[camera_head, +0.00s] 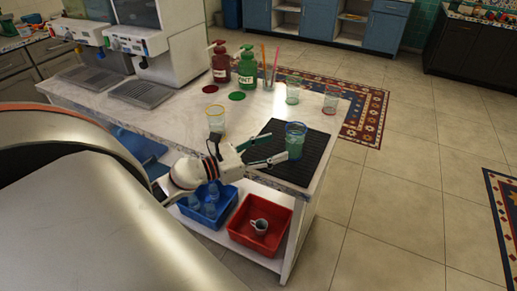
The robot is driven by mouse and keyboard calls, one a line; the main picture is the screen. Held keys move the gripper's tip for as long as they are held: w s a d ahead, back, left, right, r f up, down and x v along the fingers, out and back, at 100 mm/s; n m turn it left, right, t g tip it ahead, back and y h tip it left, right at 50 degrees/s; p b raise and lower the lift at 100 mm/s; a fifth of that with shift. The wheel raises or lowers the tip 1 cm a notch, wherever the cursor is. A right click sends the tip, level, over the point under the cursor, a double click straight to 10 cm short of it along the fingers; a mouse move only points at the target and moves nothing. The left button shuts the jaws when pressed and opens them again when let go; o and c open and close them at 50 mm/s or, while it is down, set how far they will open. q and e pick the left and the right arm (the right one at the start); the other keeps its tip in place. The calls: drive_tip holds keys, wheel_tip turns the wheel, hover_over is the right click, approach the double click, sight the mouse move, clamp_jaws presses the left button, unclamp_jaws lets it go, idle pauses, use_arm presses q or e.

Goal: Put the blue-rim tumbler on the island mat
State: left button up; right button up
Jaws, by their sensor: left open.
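The blue-rim tumbler (295,142), greenish with a blue rim, stands upright on the black ribbed island mat (262,133), near the right part of the counter. My left gripper (277,147) reaches in from the left with its two fingers apart. Its fingertips are close to the tumbler's left side; I cannot tell whether one touches it. Nothing shows between the fingers. My right gripper is not in view.
A yellow-rim tumbler (216,119) stands left of the mat. A green-rim tumbler (292,91) and red-rim tumbler (331,101) stand behind it. Pump bottles (246,70) are farther back. Below are a blue bin (207,222) and a red bin (280,220) holding a cup.

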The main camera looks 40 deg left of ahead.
use_arm(q)
drive_tip(key=b+v, duration=0.1)
drive_tip(key=v, duration=0.3)
drive_tip(key=shift+s+a, duration=0.1)
drive_tip(key=shift+s, duration=0.2)
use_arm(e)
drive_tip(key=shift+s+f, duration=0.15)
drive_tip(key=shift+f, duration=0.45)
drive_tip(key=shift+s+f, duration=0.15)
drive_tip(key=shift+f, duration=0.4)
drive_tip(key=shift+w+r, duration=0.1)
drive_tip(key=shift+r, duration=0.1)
